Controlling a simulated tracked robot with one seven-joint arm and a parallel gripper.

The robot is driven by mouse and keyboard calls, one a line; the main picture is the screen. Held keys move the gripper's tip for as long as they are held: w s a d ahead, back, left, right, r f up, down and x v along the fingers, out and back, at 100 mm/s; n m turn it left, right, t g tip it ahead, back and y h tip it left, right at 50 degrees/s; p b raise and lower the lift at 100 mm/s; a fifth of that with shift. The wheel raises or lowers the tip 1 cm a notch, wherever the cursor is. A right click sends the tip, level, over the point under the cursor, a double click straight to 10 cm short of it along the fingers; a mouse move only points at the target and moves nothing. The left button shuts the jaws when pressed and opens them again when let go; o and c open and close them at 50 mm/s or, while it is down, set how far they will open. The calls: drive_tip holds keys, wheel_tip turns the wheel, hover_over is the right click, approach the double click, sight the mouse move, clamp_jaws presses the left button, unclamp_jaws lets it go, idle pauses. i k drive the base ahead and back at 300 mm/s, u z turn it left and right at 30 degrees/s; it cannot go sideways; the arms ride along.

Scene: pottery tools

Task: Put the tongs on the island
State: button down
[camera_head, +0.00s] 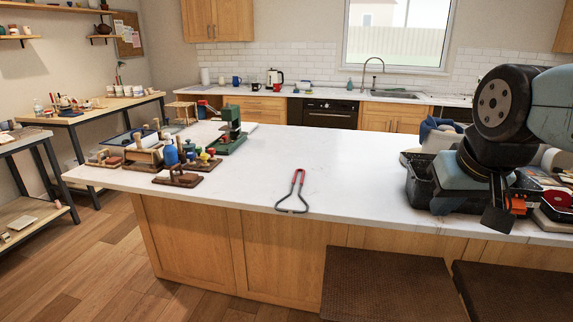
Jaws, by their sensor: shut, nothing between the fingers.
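The tongs (299,177) have red handles and a dark metal loop. They lie on the white top of the island (340,165), with the loop close to the front edge. My gripper (498,214) is at the right of the view, above the right end of the island and well away from the tongs. It points down, and its fingers are shut and empty. My arm hides part of what stands behind it.
A black crate (420,184) stands on the island's right end, beside my gripper. Pottery tools and a green press (231,130) crowd its left end. Two dark brown seats (385,285) stand before the island.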

sight(312, 162)
drive_tip(key=z, duration=0.65)
drive_tip(key=i, duration=0.1)
drive_tip(key=u, duration=2.85)
drive_tip(key=i, duration=3.55)
drive_tip(key=z, duration=2.05)
